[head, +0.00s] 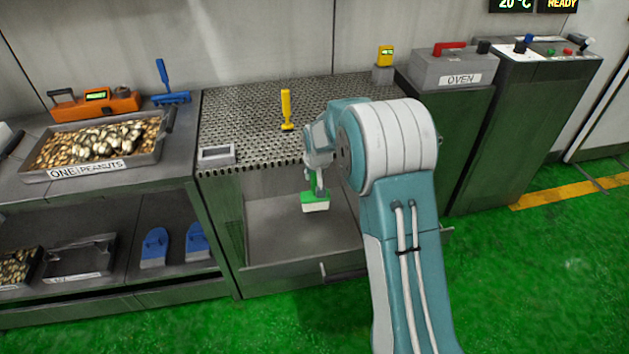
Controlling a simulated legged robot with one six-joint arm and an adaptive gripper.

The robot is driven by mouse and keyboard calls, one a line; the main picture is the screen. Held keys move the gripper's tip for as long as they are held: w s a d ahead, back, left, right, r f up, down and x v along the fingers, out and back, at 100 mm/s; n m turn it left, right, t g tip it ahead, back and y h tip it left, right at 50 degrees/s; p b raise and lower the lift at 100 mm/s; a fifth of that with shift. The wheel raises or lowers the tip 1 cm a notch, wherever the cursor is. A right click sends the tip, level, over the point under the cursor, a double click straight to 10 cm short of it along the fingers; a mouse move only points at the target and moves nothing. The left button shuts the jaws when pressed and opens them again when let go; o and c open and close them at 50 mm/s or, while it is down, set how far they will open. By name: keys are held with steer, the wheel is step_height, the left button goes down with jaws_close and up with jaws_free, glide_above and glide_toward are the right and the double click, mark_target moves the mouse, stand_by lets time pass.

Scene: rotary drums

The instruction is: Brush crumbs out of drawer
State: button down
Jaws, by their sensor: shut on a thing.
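An open grey drawer (285,235) sits low in the bench below the perforated top. My gripper (318,188) is over the drawer and shut on a green brush (315,198) with white bristles pointing down. The brush is inside the drawer opening, near its middle. I cannot tell whether the bristles touch the drawer floor. No crumbs can be made out at this size. My arm hides the right part of the drawer.
A tray of peanuts (100,145), an orange scale (95,104) and a blue brush (170,95) are at left.

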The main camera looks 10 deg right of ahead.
steer(key=shift+a+r, duration=0.25)
steer(key=shift+r, duration=0.4)
steer(key=shift+a+r, duration=0.25)
steer(key=shift+r, duration=0.4)
steer(key=shift+d, duration=0.3)
